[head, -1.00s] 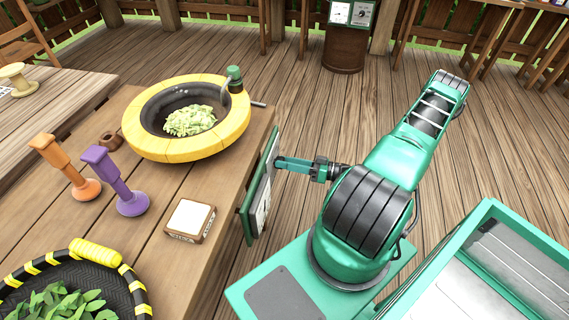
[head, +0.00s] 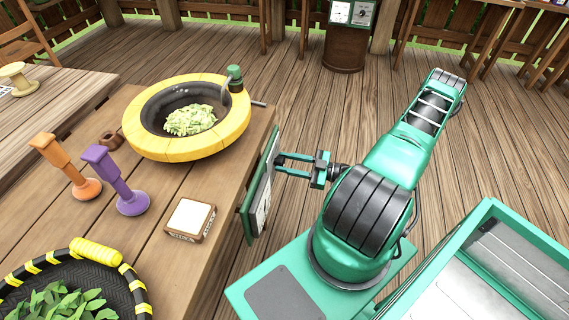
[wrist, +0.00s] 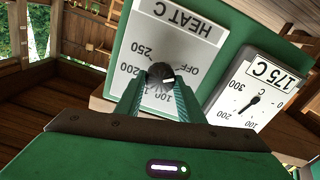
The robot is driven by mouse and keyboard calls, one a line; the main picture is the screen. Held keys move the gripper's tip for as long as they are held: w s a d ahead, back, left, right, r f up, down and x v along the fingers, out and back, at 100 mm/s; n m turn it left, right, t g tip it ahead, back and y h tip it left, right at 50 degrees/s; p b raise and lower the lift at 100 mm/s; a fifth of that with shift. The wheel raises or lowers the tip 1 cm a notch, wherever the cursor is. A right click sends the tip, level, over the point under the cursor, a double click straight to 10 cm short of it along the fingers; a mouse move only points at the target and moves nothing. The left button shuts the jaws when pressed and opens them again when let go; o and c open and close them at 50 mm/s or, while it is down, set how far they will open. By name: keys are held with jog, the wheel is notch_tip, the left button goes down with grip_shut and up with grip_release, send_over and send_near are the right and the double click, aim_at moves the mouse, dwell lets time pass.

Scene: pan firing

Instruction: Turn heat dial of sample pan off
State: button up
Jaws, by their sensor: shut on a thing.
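The heat dial (wrist: 160,72) is a dark round knob on a white plate marked "HEAT C" (wrist: 190,22), upside down in the wrist view. Its white mark points to the right, roughly between OFF and 100. My gripper (wrist: 158,88) has one finger on each side of the knob and is shut on it. In the head view my gripper (head: 279,165) reaches the green panel (head: 248,215) on the table's side; the knob is hidden there. The sample pan (head: 155,112), dark inside a yellow ring, holds pale green pieces.
A gauge (wrist: 240,108) labelled 175 C sits beside the dial. On the table (head: 200,262) stand an orange stamp-like tool (head: 62,160), a purple one (head: 112,175) and a small white-topped block (head: 190,217). A black basket (head: 125,283) with leaves is at the front left.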

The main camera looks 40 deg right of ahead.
jog(key=shift+f+n, duration=0.2)
jog(key=shift+n, duration=0.1)
jog(key=o, duration=1.1)
jog(key=shift+r, duration=0.1)
jog(key=shift+c, duration=0.2)
jog(key=v, duration=1)
jog(key=shift+s+d, duration=0.25)
jog(key=shift+d, duration=0.05)
